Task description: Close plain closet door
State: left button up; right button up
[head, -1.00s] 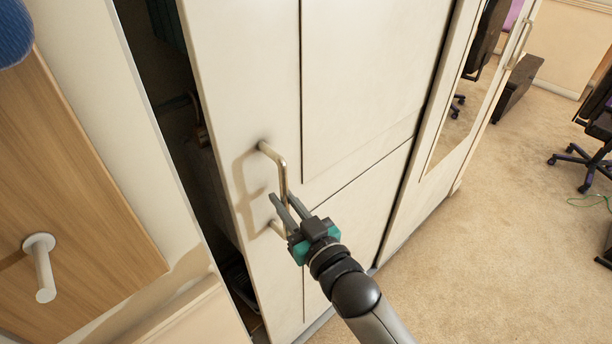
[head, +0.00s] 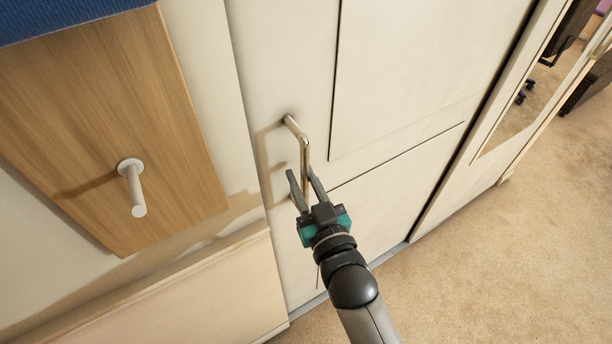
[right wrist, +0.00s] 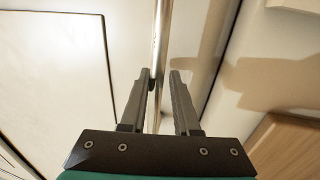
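The plain closet door (head: 410,80) is a cream sliding panel, and its left edge now meets the cream wall panel with no dark gap visible. Its metal bar handle (head: 304,148) stands near that left edge. My right gripper (head: 302,174) is at the lower part of the handle, with its fingers apart. In the right wrist view, the bar (right wrist: 162,40) runs between the two open fingers (right wrist: 162,82), close to or touching the left finger and clear of the right one. My left gripper is not in view.
A wooden board (head: 100,110) with a white peg (head: 134,188) sticks out at the left. A mirrored closet door (head: 535,90) is at the right. Carpet (head: 500,270) is clear at the lower right.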

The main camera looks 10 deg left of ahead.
jog(key=o, duration=0.3)
jog(key=shift+o, duration=0.2)
jog(key=shift+s+d, duration=0.2)
jog(key=shift+s, duration=0.2)
jog(key=v, duration=1.4)
jog(key=shift+s+b, duration=0.2)
jog(key=shift+b, duration=0.2)
